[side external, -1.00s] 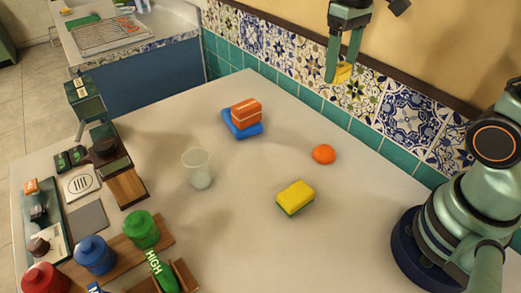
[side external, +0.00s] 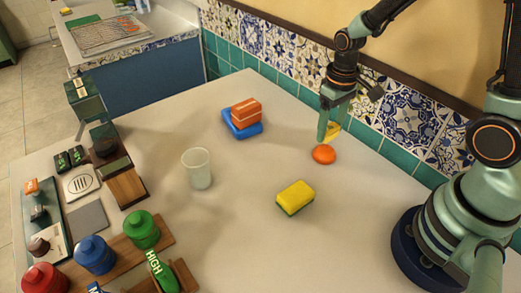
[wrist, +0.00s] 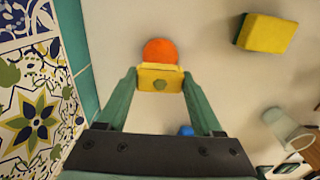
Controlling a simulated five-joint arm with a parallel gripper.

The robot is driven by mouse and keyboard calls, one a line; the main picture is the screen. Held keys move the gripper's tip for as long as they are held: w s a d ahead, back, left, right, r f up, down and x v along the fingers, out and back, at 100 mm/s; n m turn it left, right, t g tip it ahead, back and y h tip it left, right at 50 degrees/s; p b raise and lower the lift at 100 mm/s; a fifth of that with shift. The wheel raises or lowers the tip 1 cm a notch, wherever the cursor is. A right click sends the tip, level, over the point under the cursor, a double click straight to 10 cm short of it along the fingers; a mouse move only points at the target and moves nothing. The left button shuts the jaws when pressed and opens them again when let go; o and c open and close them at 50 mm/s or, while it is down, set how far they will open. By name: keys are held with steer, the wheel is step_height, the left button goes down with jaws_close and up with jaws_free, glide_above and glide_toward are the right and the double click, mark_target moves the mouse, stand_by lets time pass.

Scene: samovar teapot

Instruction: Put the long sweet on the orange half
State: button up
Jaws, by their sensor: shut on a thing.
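The orange half (side external: 323,155) lies on the pale table near the tiled wall, and it also shows in the wrist view (wrist: 160,49). My gripper (side external: 329,130) points down just above it. It is shut on the yellow long sweet (side external: 334,130), which lies across between the fingertips in the wrist view (wrist: 147,82). In the wrist view the sweet overlaps the near edge of the orange half. I cannot tell whether they touch. The fingers hide part of the sweet in the side view.
A yellow and green sponge (side external: 295,197) lies in front of the orange half. A clear cup (side external: 198,170) and an orange block (side external: 246,112) on a blue one (side external: 240,127) stand left. The tiled wall (side external: 365,97) is close behind my gripper.

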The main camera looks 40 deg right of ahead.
mark_target(328, 139)
steer(key=shift+f, duration=1.8)
steer(key=o, duration=1.3)
steer(key=shift+f, duration=0.15)
steer(key=shift+o, duration=0.2)
step_height(328, 139, up, 13)
steer(key=shift+f, duration=0.2)
steer(key=s+a+r+t, duration=0.2)
steer(key=s+r+t, duration=0.2)
steer(key=r, duration=0.5)
steer(key=shift+s+t, duration=0.25)
steer(key=shift+t, duration=0.55)
steer(key=shift+r, duration=0.1)
